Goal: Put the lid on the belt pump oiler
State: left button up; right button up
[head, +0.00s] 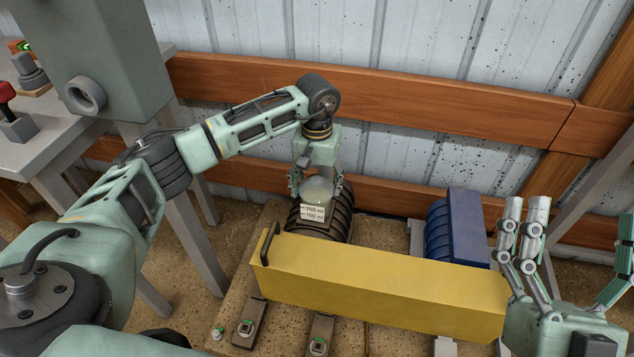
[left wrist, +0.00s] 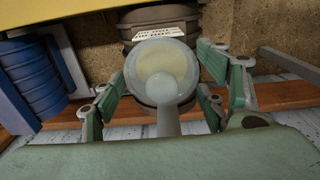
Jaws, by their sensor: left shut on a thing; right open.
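In the left wrist view the lid (left wrist: 160,82) is a round disc with a paler bulge, between both fingers (left wrist: 160,88). I cannot tell whether it rests on the cup or sits just above it. My right gripper (head: 570,225) is open and empty at the lower right.
A long yellow belt guard (head: 380,285) with a dark handle (head: 269,243) lies in front of the pump. A blue ribbed motor (head: 450,225) stands right of the pump. A grey table (head: 55,140) with a red-knobbed control is at left; wooden rails (head: 400,100) cross the wall behind.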

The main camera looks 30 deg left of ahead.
pick_arm(q)
jog(key=o, duration=0.7)
jog(key=shift+c, duration=0.2)
jog(key=o, duration=0.5)
jog(key=shift+c, duration=0.2)
pick_arm(e)
jog(key=shift+s+r, duration=0.1)
